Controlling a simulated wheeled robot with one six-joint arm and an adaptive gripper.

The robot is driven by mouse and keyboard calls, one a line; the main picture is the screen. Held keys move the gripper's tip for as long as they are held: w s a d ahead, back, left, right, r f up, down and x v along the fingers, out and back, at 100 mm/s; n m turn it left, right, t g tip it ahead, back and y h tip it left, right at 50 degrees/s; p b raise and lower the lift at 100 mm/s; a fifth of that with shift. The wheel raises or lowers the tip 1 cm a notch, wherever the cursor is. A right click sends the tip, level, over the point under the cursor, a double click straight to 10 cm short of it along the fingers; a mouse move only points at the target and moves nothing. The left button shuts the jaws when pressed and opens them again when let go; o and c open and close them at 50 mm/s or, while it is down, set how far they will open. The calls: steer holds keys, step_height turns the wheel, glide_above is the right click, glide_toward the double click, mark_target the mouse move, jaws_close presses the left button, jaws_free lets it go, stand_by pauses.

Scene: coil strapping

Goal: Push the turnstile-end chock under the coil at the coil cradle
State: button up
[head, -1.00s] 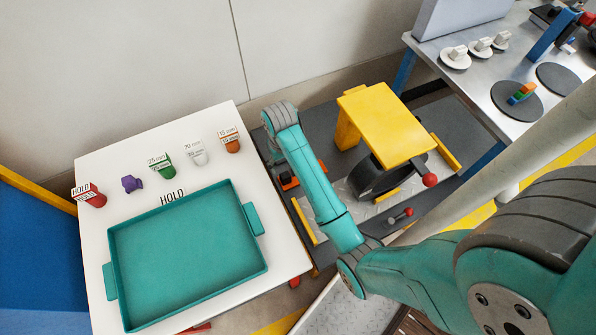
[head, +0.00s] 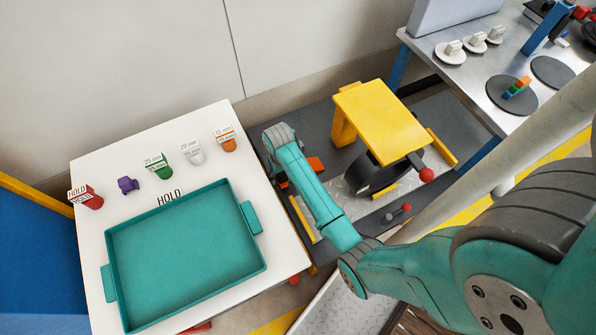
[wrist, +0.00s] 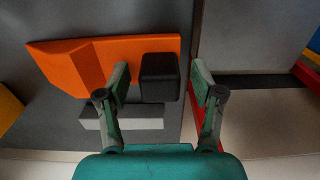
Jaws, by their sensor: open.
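The orange chock (wrist: 110,62) lies on the dark grey floor in the wrist view, with a sloped face at its left and a black block (wrist: 159,76) at its right end. My gripper (wrist: 161,82) is open, with one finger on each side of the black block and a visible gap on both sides. The dark coil (head: 368,180) sits on the cradle's metal plate (head: 352,205), partly hidden under a yellow top.
The yellow top (head: 382,120) overhangs the coil, with a red-knobbed lever (head: 427,175) at its corner. A white table with a teal tray (head: 185,255) stands to the left. A steel table (head: 470,82) with dark discs stands at the back right. Yellow bars edge the cradle.

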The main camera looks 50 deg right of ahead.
steer(key=shift+f, duration=0.1)
jaws_close()
stand_by(0.3)
